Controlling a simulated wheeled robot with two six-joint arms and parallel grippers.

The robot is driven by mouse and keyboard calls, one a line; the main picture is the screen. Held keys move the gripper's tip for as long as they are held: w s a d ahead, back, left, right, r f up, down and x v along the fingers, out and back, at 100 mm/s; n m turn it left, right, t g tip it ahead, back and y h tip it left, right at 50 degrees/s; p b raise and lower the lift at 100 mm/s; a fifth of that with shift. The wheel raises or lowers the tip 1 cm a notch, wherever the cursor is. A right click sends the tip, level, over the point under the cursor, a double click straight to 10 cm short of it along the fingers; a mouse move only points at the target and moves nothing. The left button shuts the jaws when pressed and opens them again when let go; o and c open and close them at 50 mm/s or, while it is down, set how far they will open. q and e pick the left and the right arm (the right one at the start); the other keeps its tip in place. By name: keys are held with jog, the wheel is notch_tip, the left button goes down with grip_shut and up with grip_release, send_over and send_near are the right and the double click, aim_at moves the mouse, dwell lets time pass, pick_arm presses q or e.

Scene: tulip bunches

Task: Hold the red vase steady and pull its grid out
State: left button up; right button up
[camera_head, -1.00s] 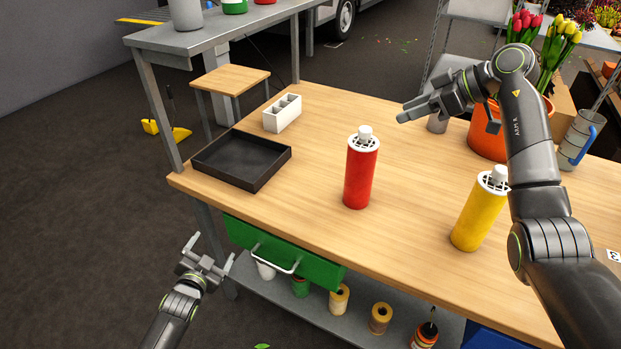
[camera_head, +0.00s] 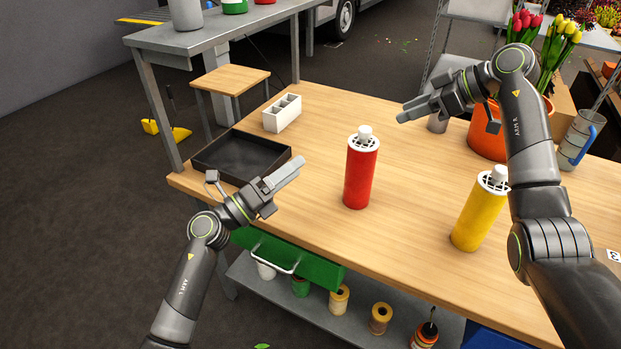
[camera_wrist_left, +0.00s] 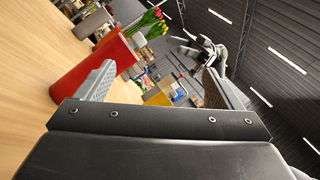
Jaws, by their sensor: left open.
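The red vase (camera_head: 360,178) stands upright on the wooden table. Its white grid (camera_head: 363,142), with a knob on top, sits in the vase's mouth. My left gripper (camera_head: 295,168) is open and empty, left of the red vase and apart from it, fingers pointing right. In the left wrist view, the red vase (camera_wrist_left: 78,80) lies partly behind the left-hand finger, and its top is hard to make out. My right gripper (camera_head: 405,113) hangs in the air right of and beyond the red vase. Its fingers overlap in the view, so their opening is unclear.
A yellow vase (camera_head: 472,222) with a white top stands right of the red one. A dark tray (camera_head: 213,172) lies behind my left gripper, with a white holder (camera_head: 272,122) beyond it. An orange bucket (camera_head: 487,140) with tulips stands at the back right. Table around the red vase is clear.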

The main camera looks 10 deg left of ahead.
aim_at(360, 172)
pick_arm(q)
jog(key=w+d+f+m+g+y, duration=0.1)
jog(key=w+d+f+m+y, duration=0.1)
jog(key=w+d+f+m, duration=0.1)
jog(key=w+d+f+m+g+y, duration=0.2)
jog(key=w+d+f+m, duration=0.1)
jog(key=w+d, duration=0.3)
jog(key=w+d+f+m+g+y, duration=0.1)
jog(key=w+d+f+m+y, duration=0.1)
jog(key=w+d+f+m, duration=0.1)
jog(key=shift+w+d+f+m+g+y, duration=0.15)
jog(key=shift+w+d+f+g+y, duration=0.1)
jog(key=shift+w+d, duration=0.4)
jog(key=shift+w+d+f+m+g+y, duration=0.2)
jog(key=shift+w+d, duration=0.2)
jog(key=shift+w, duration=0.4)
jog(key=shift+c, duration=0.5)
jog(key=c, duration=1.2)
